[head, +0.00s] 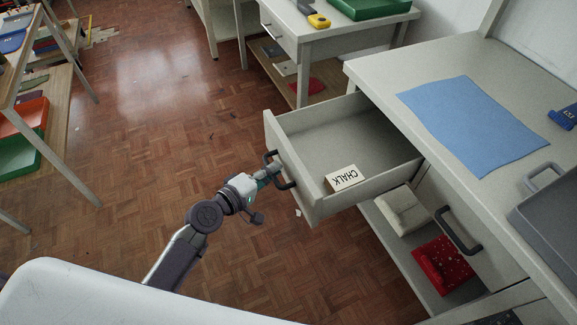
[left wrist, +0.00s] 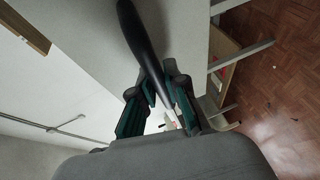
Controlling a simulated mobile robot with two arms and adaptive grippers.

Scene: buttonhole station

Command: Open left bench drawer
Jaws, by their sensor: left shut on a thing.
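The left bench drawer (head: 348,137) is pulled well out of the bench, its inside showing in the head view. Its dark bar handle (head: 279,170) is on the front panel. My left gripper (head: 270,175) is shut on this handle, with the arm coming in from the lower left. In the left wrist view the dark handle (left wrist: 140,40) runs down between the green-sided fingers (left wrist: 160,105). A box marked CHALK (head: 345,178) lies in the drawer near its front right corner. My right gripper is not in view.
The bench top (head: 385,72) holds a blue cloth (head: 472,122) and a grey tray (head: 550,225). A second drawer with a dark handle (head: 458,230) is shut at right. A white item (head: 403,210) and a red spotted one (head: 442,265) sit on the shelf below.

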